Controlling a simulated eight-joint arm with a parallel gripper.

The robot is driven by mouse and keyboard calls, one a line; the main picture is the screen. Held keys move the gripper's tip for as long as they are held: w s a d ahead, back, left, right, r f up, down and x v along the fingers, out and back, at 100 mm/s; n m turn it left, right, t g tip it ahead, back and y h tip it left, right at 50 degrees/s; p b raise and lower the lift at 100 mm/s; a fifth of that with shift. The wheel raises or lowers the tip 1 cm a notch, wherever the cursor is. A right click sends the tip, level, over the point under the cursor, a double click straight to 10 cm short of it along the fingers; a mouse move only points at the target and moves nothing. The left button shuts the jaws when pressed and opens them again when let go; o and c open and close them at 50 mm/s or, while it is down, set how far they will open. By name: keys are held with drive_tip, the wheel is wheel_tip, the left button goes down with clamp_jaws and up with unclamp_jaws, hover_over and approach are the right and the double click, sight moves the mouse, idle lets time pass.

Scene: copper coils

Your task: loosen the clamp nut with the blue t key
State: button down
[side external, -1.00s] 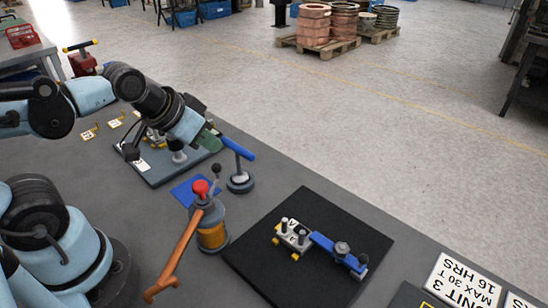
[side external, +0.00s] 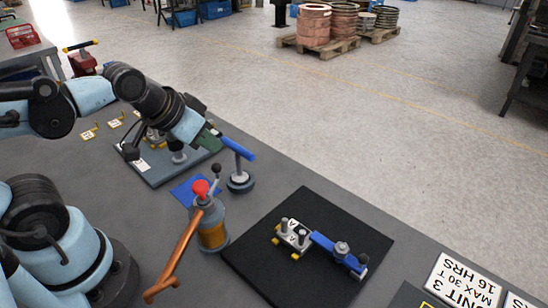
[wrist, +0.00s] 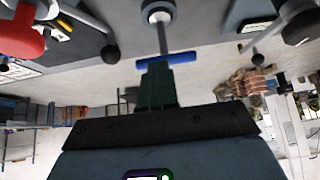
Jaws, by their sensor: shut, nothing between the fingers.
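The blue t key (side external: 237,149) stands upright with its grey shaft in a round grey holder (side external: 240,183). Its blue crossbar also shows in the wrist view (wrist: 180,58), right at the tips of my dark green fingers. My gripper (side external: 211,138) is shut and empty, close beside the crossbar's left end in the side view. I cannot tell whether they touch. A grey nut-like piece (side external: 342,248) sits on a blue bar beside a white block (side external: 293,235) on the black mat (side external: 318,275). I cannot tell for sure that it is the clamp nut.
A canister with a red knob (side external: 201,188) and an orange lever (side external: 173,262) stands in front of the holder. A fixture plate (side external: 150,172) with upright parts lies behind it, partly hidden by my arm. A white sign (side external: 463,280) lies at the right. The bench between holder and mat is clear.

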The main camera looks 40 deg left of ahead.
drive_tip(key=c, duration=1.4)
unclamp_jaws()
drive_tip(key=shift+w+r, duration=0.1)
drive_tip(key=shift+o, duration=1.2)
drive_tip(key=shift+w+r+n+g, duration=0.25)
drive_tip(key=shift+n+g, duration=0.15)
drive_tip(key=shift+n, duration=0.4)
drive_tip(key=shift+o, duration=0.4)
drive_tip(key=n, duration=0.2)
drive_tip(key=w+r+n+g, duration=0.1)
drive_tip(key=n, duration=0.1)
drive_tip(key=w+r+n+g, duration=0.1)
drive_tip(key=n, duration=0.1)
drive_tip(key=shift+w+a, duration=0.1)
drive_tip(key=shift+w, duration=0.1)
drive_tip(key=w+n+g, duration=0.1)
drive_tip(key=n, duration=0.2)
drive_tip(key=w+n+g, duration=0.1)
drive_tip(key=n+g, duration=0.1)
drive_tip(key=n, duration=0.2)
drive_tip(key=w+r+n+g, duration=0.1)
drive_tip(key=w+n, duration=0.1)
drive_tip(key=n, duration=0.1)
drive_tip(key=shift+a, duration=0.15)
